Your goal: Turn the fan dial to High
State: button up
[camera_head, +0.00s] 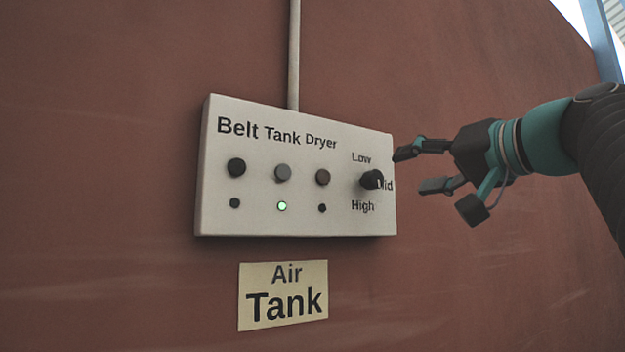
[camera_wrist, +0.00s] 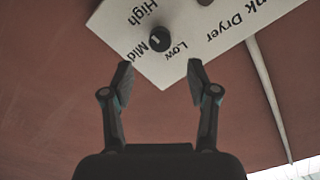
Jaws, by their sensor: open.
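The fan dial (camera_head: 372,180) is a black knob at the right end of a white control panel (camera_head: 300,219), with the labels Low above, Mid to the right and High below. In the head view it reaches toward Mid. In the wrist view the dial (camera_wrist: 159,39) has a pale pointer mark and sits just beyond the fingertips, between the labels Mid and Low. My gripper (camera_head: 420,169) is open and empty, to the right of the dial and apart from it. In the wrist view my gripper (camera_wrist: 160,72) has its two fingers spread.
The panel also has a black button (camera_head: 236,168), two grey buttons (camera_head: 283,173) and small lamps; the middle lamp (camera_head: 282,206) glows green. An "Air Tank" sign (camera_head: 283,295) is below. A conduit (camera_head: 294,55) runs up the red wall.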

aim_at(378, 178)
jog(key=p+x, duration=0.1)
jog(key=x, duration=0.9)
jog(key=shift+d+p, duration=0.1)
jog(key=shift+p, duration=0.2)
grip_shut()
